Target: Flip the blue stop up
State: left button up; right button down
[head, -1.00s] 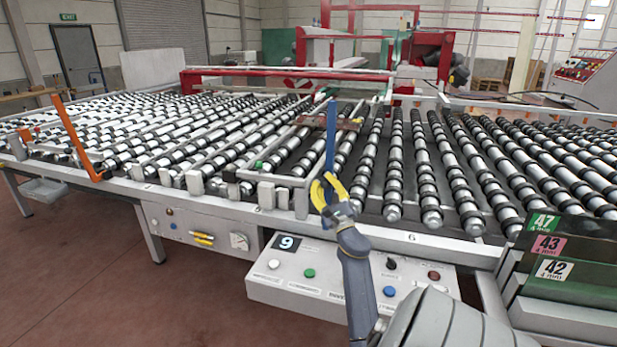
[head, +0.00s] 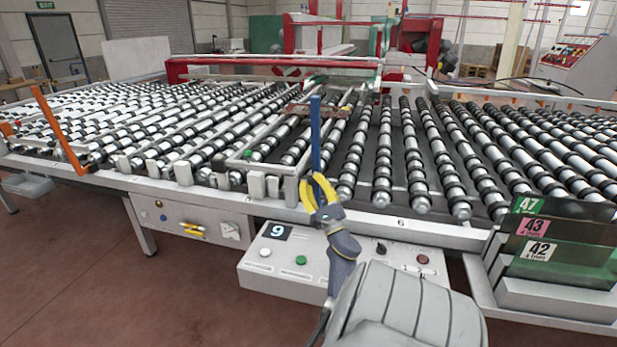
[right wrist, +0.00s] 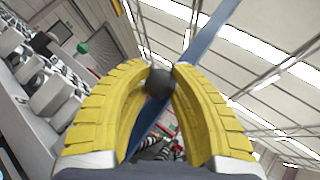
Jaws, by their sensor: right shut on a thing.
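The blue stop (head: 315,135) is a flat blue bar that stands upright at the front edge of the roller table. My right gripper (head: 319,188), with yellow fingers, is at its lower end. In the right wrist view, the yellow fingers (right wrist: 158,84) are closed on a dark round knob (right wrist: 158,82) at the blue stop. The blue bar (right wrist: 205,38) runs up past the fingertips there. The foot of the bar is hidden behind the gripper in the head view. My left gripper is not in view.
An orange stop (head: 58,130) stands tilted at the table's left front. Rollers (head: 385,150) fill the table behind the gripper. A control box (head: 280,258) with buttons hangs below the front edge. Glass panes with number labels (head: 540,250) stand at the right.

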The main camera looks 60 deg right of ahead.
jog(key=shift+f, duration=0.25)
jog(key=c, duration=1)
grip_release()
jog(key=shift+a+r, duration=0.1)
jog(key=shift+r, duration=0.1)
jog(key=shift+c, duration=0.2)
jog(key=v, duration=0.7)
jog(key=shift+f, duration=0.15)
jog(key=shift+s+a, duration=0.1)
